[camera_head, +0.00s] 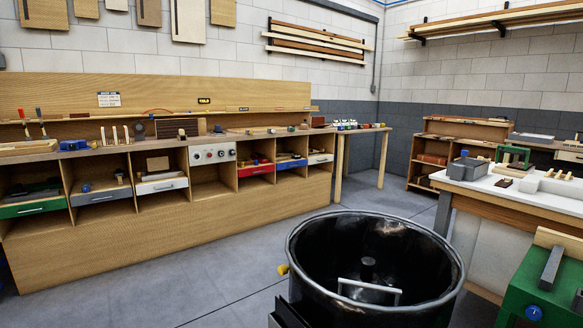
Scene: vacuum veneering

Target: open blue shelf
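The blue shelf (291,164) is a small drawer with a blue front, low in a cubby of the long wooden workbench at the left. A light handle shows on its front. Its front looks about flush with the bench, and some items show in the cubby above it. It is small and distant, so I cannot tell fine detail. A red-fronted drawer (256,169) is to its left and a white-fronted drawer (320,158) to its right. My gripper is not in view.
A large black open drum (440,262) with a light handle inside fills the lower foreground, right of centre. A white-topped table (500,190) and a green box (535,285) stand at right. A small yellow object (282,269) is beside the drum. Grey floor (180,270) before the bench is clear.

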